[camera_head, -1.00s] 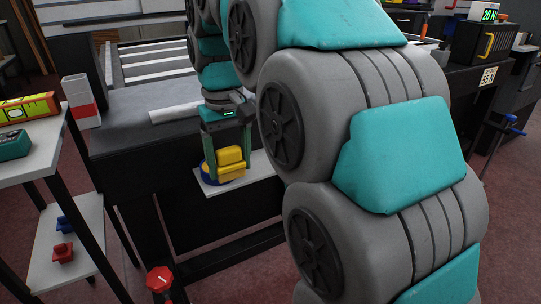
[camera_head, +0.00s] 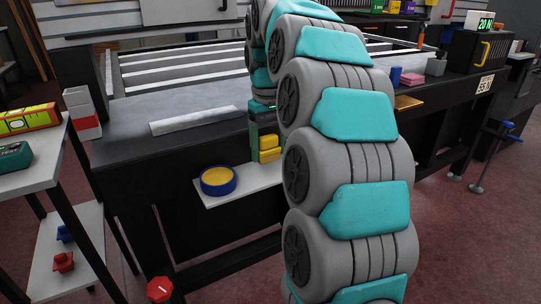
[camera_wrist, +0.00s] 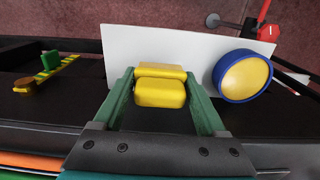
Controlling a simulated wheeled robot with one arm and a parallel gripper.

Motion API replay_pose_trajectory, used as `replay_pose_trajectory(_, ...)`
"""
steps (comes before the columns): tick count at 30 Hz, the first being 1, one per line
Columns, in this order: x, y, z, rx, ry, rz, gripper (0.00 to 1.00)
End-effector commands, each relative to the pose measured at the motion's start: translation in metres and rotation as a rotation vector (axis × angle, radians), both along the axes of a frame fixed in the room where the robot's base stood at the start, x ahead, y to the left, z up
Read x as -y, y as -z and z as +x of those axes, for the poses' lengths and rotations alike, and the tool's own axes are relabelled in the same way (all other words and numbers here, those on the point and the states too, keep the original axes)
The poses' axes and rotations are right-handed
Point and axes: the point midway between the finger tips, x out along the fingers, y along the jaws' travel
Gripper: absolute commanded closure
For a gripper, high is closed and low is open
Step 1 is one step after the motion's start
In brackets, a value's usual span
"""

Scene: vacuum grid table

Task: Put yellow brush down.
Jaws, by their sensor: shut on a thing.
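The yellow brush (camera_head: 269,142) is a blocky two-part yellow piece, partly hidden by my gripper and arm in the head view. In the wrist view the brush (camera_wrist: 160,92) sits between the two green fingers of my gripper (camera_wrist: 160,74), which is shut on it. The gripper (camera_head: 266,156) is at the right part of a white shelf board (camera_head: 235,192). I cannot tell whether the brush touches the board. The board also shows in the wrist view (camera_wrist: 200,45).
A round blue piece with a yellow face (camera_head: 218,180) lies on the board, left of the brush and apart from it. A light bar (camera_head: 198,119) lies on the dark bench behind. A red knob (camera_head: 159,289) stands low in front. The board between the round piece and gripper is clear.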

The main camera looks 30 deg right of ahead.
Motion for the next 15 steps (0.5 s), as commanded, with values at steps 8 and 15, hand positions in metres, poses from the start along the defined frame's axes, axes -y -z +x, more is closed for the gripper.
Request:
replay_pose_trajectory(8, 0.009, 0.012, 0.005, -0.003, 0.000, 0.001, 0.70)
replay_pose_trajectory(15, 0.009, 0.029, 0.004, -0.003, 0.000, 0.001, 0.70)
